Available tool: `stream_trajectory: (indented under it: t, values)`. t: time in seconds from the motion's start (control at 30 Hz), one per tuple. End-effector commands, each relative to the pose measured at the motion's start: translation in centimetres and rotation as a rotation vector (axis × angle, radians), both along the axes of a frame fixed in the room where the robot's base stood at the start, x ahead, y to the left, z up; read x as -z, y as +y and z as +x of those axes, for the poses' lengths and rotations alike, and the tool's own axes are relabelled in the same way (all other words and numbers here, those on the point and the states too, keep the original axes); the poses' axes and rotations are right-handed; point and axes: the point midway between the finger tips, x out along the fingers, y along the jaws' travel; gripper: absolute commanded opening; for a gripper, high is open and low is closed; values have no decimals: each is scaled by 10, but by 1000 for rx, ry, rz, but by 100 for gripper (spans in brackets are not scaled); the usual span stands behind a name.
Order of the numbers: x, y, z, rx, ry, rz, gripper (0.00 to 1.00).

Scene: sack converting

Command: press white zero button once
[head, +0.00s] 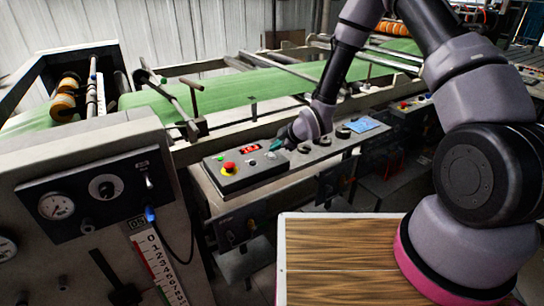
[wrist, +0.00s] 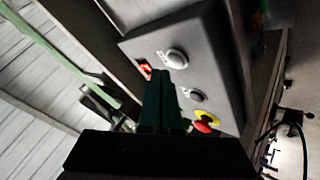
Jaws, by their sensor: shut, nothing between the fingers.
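A dark control box (head: 238,178) stands on the machine's front rail in the head view, with a red display and a red emergency stop (head: 229,168) on a yellow ring. My gripper (head: 280,140) is shut and empty at the right end of the box. In the wrist view its fingers (wrist: 160,76) reach over the panel beside both buttons; contact cannot be told.
The emergency stop (wrist: 206,121) lies close to the smaller button and the fingers. Dark round knobs (head: 324,141) and a blue sheet (head: 362,125) lie along the rail to the right. A gauge panel (head: 88,199) stands at left, a wooden-topped surface (head: 335,255) in front.

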Motion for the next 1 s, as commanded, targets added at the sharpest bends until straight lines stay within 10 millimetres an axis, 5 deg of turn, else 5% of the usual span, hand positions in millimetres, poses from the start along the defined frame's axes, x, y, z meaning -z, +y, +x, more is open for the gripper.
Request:
stream_trajectory:
  t: [1.0]
  values:
    - [8, 0, 0, 0, 0, 0, 0]
